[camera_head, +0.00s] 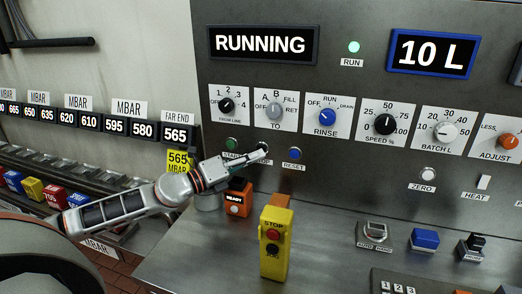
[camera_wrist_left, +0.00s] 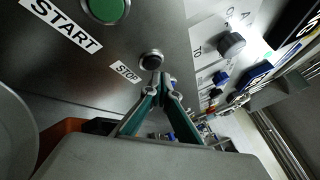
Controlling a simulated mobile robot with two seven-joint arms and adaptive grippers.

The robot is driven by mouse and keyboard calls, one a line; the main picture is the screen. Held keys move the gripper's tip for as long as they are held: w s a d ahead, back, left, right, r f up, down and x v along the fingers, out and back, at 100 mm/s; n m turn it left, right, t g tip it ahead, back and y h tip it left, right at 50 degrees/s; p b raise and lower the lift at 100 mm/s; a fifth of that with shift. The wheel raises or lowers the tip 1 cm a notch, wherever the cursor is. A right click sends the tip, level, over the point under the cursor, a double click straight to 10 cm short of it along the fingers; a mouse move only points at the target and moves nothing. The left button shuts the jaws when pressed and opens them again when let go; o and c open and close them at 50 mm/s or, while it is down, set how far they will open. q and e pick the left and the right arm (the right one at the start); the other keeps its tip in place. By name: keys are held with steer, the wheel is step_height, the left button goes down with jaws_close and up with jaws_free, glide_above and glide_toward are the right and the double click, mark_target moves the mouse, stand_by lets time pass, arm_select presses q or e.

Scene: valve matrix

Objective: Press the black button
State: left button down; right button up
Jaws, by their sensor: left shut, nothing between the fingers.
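The black button (camera_wrist_left: 151,60) with a silver ring sits on the grey panel beside a STOP label in the left wrist view. In the head view it is mostly hidden behind my fingertips. My left gripper (camera_head: 258,154) is shut and empty, its fingertips at the button's edge; it also shows in the left wrist view (camera_wrist_left: 162,82), with the tips just below the button. I cannot tell whether they touch it. A yellow STOP box (camera_head: 274,266) stands on the counter with a red button and a smaller black button (camera_head: 272,249). My right gripper is out of view.
A green START button (camera_head: 232,144) is left of my fingertips and a blue RESET button (camera_head: 295,154) is right. An orange READY box (camera_head: 238,201) stands below my gripper. A row of knobs is above. The steel counter (camera_head: 325,245) has clear room right of the yellow box.

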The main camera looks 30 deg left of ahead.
arm_select(q)
steer(key=shift+w+a, duration=0.1)
steer(key=shift+w, duration=0.3)
steer(key=shift+w+a, duration=0.1)
steer(key=shift+w, duration=0.3)
stand_by(0.7)
steer(key=shift+s, duration=0.15)
steer(key=shift+s+d, duration=0.2)
steer(key=shift+s, duration=0.5)
steer(key=s, duration=0.2)
steer(key=s+d+p, duration=0.1)
steer(key=s, duration=0.1)
steer(key=shift+s, duration=0.4)
stand_by(0.8)
steer(key=shift+d, duration=0.1)
stand_by(0.7)
